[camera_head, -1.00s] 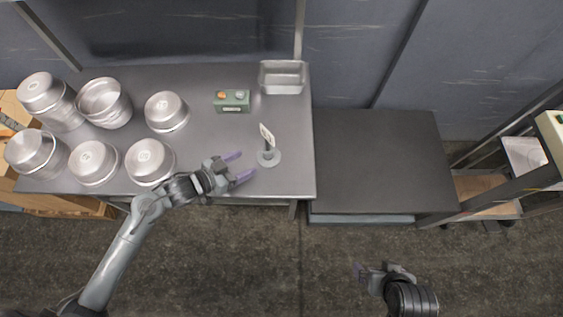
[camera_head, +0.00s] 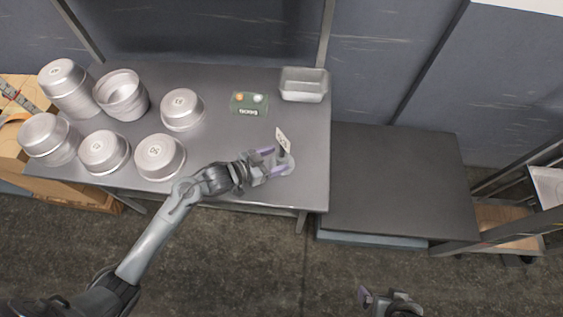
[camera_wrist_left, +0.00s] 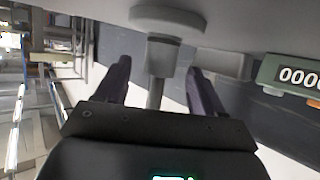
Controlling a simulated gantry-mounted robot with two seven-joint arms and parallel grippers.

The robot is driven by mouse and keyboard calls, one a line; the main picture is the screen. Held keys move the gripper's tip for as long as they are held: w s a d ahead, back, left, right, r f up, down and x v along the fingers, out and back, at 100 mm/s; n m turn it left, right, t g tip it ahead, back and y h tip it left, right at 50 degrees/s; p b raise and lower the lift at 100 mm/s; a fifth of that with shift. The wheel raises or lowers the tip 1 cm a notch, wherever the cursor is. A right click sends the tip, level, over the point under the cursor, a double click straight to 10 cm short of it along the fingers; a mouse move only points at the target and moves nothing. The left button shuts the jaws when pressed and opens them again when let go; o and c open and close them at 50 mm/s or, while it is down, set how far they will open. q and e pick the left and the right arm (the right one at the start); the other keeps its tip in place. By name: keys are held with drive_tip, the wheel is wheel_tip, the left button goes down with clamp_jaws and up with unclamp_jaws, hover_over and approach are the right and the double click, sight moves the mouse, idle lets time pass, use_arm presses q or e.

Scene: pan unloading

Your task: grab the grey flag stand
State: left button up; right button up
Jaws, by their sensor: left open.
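The grey flag stand (camera_head: 289,162) stands on the metal table near its right front edge, with a small white card (camera_head: 283,140) at its top. My left gripper (camera_head: 270,161) is open at the stand, its two purple fingers reaching toward it from the left. In the left wrist view the stand's round base (camera_wrist_left: 168,18) and post (camera_wrist_left: 157,75) show, with the post between the two open fingers (camera_wrist_left: 156,82). I cannot tell whether either finger touches it. My right gripper (camera_head: 366,297) is at the bottom edge, over the floor, mostly cut off.
Several metal pans (camera_head: 160,156) stand on the left of the metal table (camera_head: 225,150). A green box with a counter (camera_head: 249,103) and a rectangular tin (camera_head: 304,85) are behind the stand. A lower dark table (camera_head: 390,180) to the right is bare.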

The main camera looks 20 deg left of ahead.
sight(279, 158)
use_arm(q)
drive_tip(key=x, duration=0.3)
drive_tip(key=shift+w+d, duration=0.1)
drive_tip(key=c, duration=1.1)
drive_tip(key=shift+c, duration=0.2)
drive_tip(key=shift+r, duration=0.15)
